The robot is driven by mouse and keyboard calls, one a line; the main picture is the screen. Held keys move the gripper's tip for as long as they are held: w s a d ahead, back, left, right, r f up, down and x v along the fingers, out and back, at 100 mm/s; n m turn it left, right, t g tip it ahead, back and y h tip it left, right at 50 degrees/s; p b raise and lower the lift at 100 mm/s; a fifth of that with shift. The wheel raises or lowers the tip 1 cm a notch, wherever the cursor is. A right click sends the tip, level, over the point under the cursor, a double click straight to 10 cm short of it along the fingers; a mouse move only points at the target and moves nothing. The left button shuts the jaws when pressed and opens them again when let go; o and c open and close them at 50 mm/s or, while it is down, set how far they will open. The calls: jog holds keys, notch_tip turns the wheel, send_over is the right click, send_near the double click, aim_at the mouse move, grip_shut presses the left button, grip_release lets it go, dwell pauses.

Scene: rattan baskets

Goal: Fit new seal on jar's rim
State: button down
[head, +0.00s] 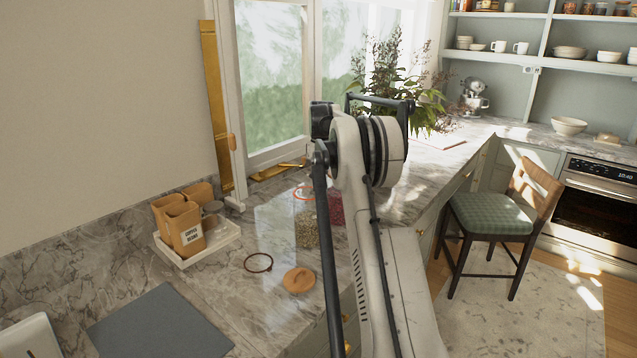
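A clear glass jar (306,232) with grainy greenish-brown contents stands on the marble counter, partly hidden behind my arm. A thin orange-red ring (303,193) shows at its top; I cannot tell exactly how it sits on the rim. A dark red-brown ring seal (258,262) lies flat on the counter to the left of the jar. A round wooden lid (298,281) with a knob lies nearer, right of this ring. My gripper is not visible; my arm fills the middle of the view.
A second jar with red contents (336,208) stands right of the first, partly behind my arm. A white tray (212,243) holds tan canisters (184,229) at left. A grey mat (160,325) lies in front. Counter around the loose ring is clear.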

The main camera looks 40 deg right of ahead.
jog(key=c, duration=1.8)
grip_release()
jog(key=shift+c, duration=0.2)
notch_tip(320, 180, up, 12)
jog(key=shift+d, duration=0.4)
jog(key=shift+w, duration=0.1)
